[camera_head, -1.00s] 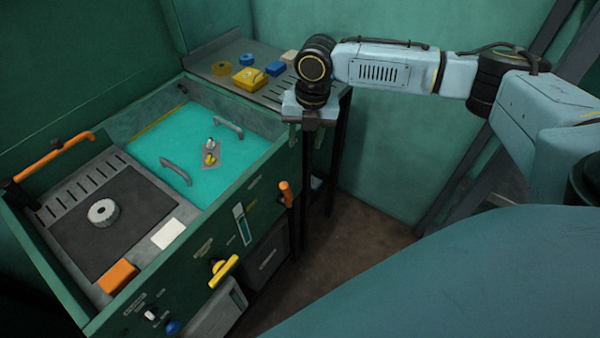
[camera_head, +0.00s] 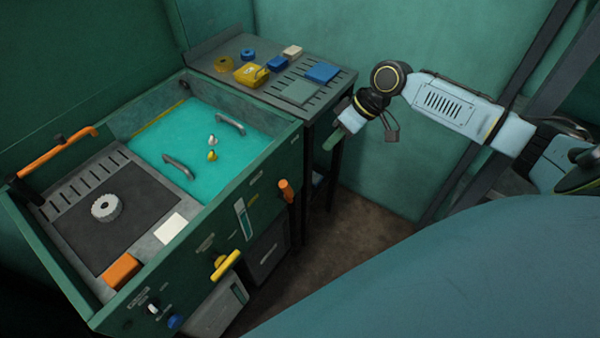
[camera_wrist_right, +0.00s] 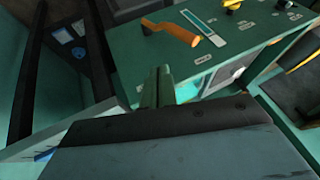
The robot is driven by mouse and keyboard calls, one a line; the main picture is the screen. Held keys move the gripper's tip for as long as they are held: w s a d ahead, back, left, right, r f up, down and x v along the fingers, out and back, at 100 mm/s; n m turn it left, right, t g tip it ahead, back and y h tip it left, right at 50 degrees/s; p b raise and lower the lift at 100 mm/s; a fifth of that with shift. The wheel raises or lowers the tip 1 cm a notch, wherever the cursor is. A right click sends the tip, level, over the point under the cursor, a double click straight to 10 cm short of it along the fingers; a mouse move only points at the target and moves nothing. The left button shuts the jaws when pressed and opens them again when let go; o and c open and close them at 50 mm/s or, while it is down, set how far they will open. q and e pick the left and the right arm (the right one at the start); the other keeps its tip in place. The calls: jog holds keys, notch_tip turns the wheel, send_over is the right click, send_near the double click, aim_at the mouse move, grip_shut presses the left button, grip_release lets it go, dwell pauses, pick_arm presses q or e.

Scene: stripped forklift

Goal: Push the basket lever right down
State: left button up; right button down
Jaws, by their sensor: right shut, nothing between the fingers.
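An orange lever (camera_head: 286,190) sticks up from the front panel of the green washing tank (camera_head: 285,150), near its right end. In the right wrist view the orange lever (camera_wrist_right: 175,32) extends out from the panel, ahead of the fingers. My right gripper (camera_head: 334,139) is beside the tank's right end, up and to the right of the lever and apart from it. Its green fingers (camera_wrist_right: 158,88) are shut with nothing between them. Teal liquid (camera_head: 185,125) fills the right part of the tank, with two grey handles and two small knobs showing. My left gripper is out of view.
A slotted metal bench (camera_head: 345,80) behind the tank holds a yellow block, blue pieces and a green pad. A yellow handle (camera_head: 226,264) is lower on the panel. Another orange bar (camera_head: 60,152) is at the tank's left. Open floor lies right of the panel.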

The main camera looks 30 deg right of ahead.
aim_at(284, 191)
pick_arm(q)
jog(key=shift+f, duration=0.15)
pick_arm(e)
jog(key=w+a+f+m, duration=0.1)
jog(key=a+f, duration=0.7)
jog(key=f, duration=0.1)
jog(key=shift+w+f, duration=0.2)
jog(key=shift+w, duration=0.15)
